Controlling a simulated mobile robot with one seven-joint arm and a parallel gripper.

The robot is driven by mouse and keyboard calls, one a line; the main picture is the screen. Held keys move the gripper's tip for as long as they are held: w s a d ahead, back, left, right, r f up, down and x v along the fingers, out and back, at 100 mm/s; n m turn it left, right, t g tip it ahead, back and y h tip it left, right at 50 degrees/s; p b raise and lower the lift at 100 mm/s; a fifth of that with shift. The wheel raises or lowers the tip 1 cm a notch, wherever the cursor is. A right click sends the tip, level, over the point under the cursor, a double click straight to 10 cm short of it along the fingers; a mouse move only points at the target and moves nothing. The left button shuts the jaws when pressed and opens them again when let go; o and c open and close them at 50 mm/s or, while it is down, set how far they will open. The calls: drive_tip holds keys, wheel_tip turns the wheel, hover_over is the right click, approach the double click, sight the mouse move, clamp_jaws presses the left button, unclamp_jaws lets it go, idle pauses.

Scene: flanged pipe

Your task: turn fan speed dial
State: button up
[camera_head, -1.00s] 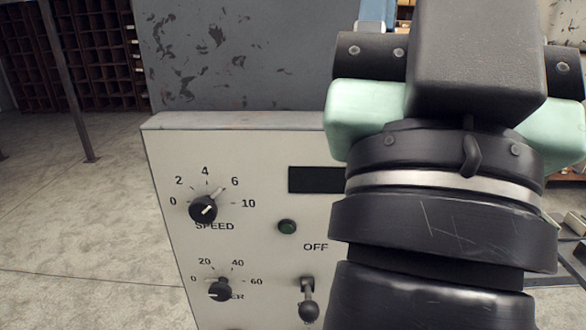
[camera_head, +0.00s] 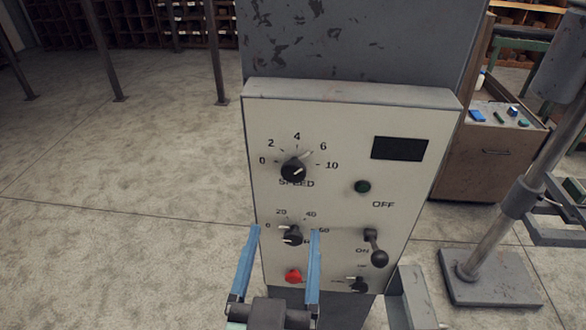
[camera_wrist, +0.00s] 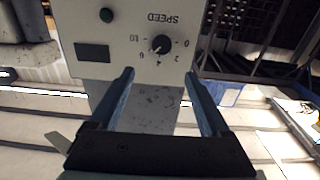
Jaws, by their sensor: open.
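The black SPEED dial (camera_head: 293,170) is at the upper left of a pale control panel (camera_head: 330,130). Its white pointer is angled up and right, roughly towards 6. The dial also shows upside down in the wrist view (camera_wrist: 160,44). My gripper (camera_head: 284,230) is open, with two blue fingers pointing up below the SPEED dial in the head view. The fingers appear on either side of a lower black dial (camera_head: 291,236); I cannot tell their distance from the panel. In the wrist view my gripper (camera_wrist: 158,74) has nothing between its fingers, and the SPEED dial appears just beyond their tips.
The panel also carries a dark display (camera_head: 399,148), a green button (camera_head: 362,186), a lever (camera_head: 376,250), a red button (camera_head: 293,275) and a small knob (camera_head: 357,284). A metal stand (camera_head: 490,277) is at right.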

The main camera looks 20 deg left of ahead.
approach(293, 175)
drive_tip(key=x, duration=0.6)
drive_tip(key=shift+w+a+r, duration=0.1)
drive_tip(key=shift+w, duration=0.25)
drive_tip(key=shift+x, duration=0.8)
clamp_jaws()
